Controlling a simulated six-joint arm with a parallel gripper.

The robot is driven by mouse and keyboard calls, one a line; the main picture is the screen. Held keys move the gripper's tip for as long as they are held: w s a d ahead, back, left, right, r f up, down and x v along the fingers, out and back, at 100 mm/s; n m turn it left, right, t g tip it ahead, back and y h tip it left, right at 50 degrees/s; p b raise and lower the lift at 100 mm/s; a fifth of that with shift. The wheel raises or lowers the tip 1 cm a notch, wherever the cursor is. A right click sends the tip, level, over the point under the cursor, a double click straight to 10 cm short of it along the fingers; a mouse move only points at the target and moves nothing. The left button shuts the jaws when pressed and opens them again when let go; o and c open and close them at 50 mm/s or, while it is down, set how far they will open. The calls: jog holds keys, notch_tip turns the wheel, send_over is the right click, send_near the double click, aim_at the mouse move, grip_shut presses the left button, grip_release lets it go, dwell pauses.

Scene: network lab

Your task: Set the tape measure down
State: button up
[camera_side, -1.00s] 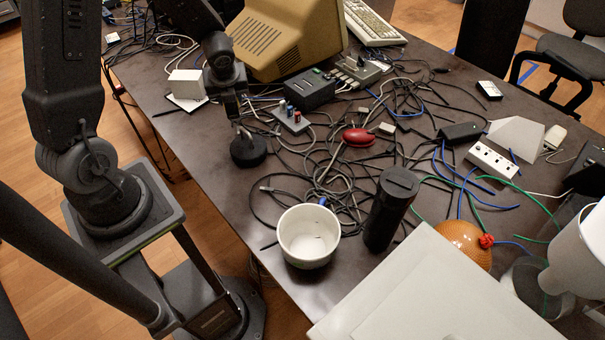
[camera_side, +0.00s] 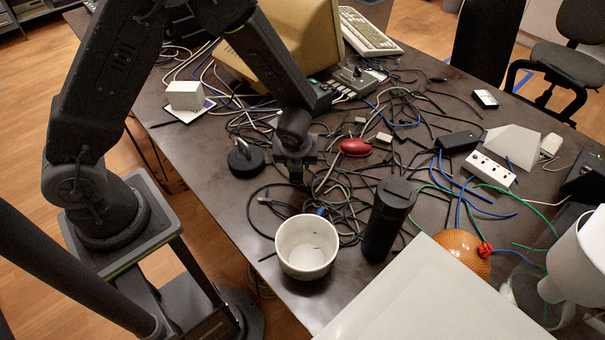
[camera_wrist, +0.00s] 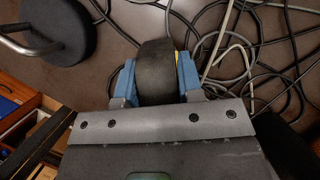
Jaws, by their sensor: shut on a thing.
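My gripper (camera_wrist: 156,85) is shut on the tape measure (camera_wrist: 155,68), seen from above in the wrist view as a dark rounded body with a bit of yellow at its right edge. Blue fingertips press on both its sides. In the side view my gripper (camera_side: 297,178) points down over the dark table (camera_side: 215,160), among cables and behind the white cup. There the tape measure cannot be told apart from the dark gripper. Whether it touches the table or hangs just above it is unclear.
A black round base with a metal ring (camera_side: 246,158) stands close on the left. A white cup (camera_side: 305,246) and a black cylinder (camera_side: 388,218) stand in front. A red oval object (camera_side: 356,147) lies to the right. Tangled cables (camera_side: 335,185) cover much of the table nearby.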

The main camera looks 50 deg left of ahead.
jog(key=shift+w+d+f, duration=0.25)
jog(key=shift+d+f, duration=0.2)
jog(key=shift+d, duration=0.2)
jog(key=shift+f, duration=1.95)
jog(key=shift+f, duration=0.1)
jog(key=o, duration=1.1)
jog(key=shift+c, duration=0.2)
